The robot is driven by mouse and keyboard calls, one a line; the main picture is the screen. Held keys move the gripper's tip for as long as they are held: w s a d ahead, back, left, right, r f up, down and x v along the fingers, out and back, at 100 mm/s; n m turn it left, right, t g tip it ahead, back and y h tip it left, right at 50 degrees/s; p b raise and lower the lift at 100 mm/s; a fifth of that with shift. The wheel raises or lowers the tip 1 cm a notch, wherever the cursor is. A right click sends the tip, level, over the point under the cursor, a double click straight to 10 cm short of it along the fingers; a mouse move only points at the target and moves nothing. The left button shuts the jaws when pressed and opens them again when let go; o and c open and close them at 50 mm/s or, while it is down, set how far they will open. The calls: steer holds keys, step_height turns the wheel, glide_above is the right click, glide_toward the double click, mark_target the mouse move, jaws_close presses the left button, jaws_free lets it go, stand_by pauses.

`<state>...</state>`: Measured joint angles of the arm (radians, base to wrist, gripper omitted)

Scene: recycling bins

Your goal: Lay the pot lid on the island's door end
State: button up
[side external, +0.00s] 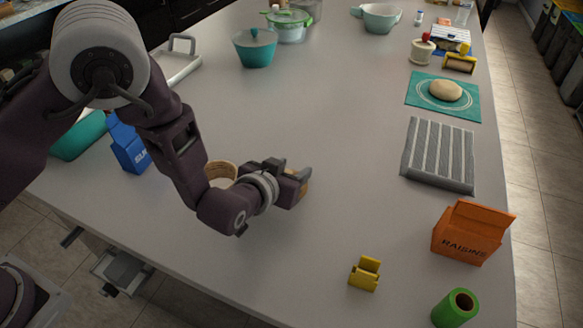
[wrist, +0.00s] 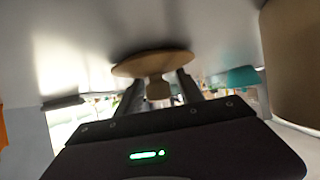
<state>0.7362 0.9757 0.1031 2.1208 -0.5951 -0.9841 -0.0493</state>
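The pot lid is a tan round disc (wrist: 152,62) with a tan knob (wrist: 158,89), seen nearly edge-on in the wrist view. My gripper (wrist: 160,80) has one finger on each side of the knob; I cannot tell whether they press on it. In the side external view my gripper (side external: 302,178) is low over the island, near its front edge, and a tan bit of the lid (side external: 304,188) shows at the fingertips; the rest is hidden behind the fingers. The grey island top (side external: 320,110) runs away to the back. Whether the lid touches it is unclear.
A tan round container (side external: 221,170) stands close behind my gripper. A blue carton (side external: 128,146) is to the left. A yellow holder (side external: 365,274), orange raisins carton (side external: 472,232), green roll (side external: 455,308) and grey striped mat (side external: 438,155) are to the right. The middle is clear.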

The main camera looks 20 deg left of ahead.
steer(key=shift+r, duration=0.15)
steer(key=v, duration=1.2)
steer(key=shift+a, duration=0.1)
